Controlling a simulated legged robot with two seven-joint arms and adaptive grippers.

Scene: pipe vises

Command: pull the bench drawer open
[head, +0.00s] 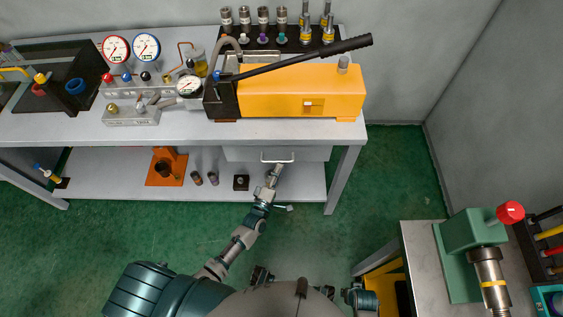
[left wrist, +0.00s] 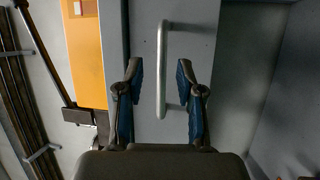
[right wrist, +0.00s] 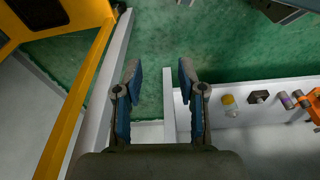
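The bench drawer (head: 235,154) is a grey box front under the right part of the bench top. Its bar handle (head: 277,157) is a pale metal pull on the front. In the left wrist view the handle (left wrist: 162,70) runs upright in the picture, between the open fingers and beyond or level with their tips; contact cannot be told. My left gripper (head: 275,171) reaches up to the handle in the head view; in its own wrist view it (left wrist: 160,80) is open. My right gripper (right wrist: 160,80) is open and empty, over the floor beside a bench edge.
The bench (head: 182,131) carries a yellow pump (head: 260,92) with a long black lever, gauges (head: 116,49) and fittings. An orange stand (head: 167,167) and small parts sit on the lower shelf. A side table (head: 422,255) with a green vise (head: 470,240) stands at right. Green floor lies between.

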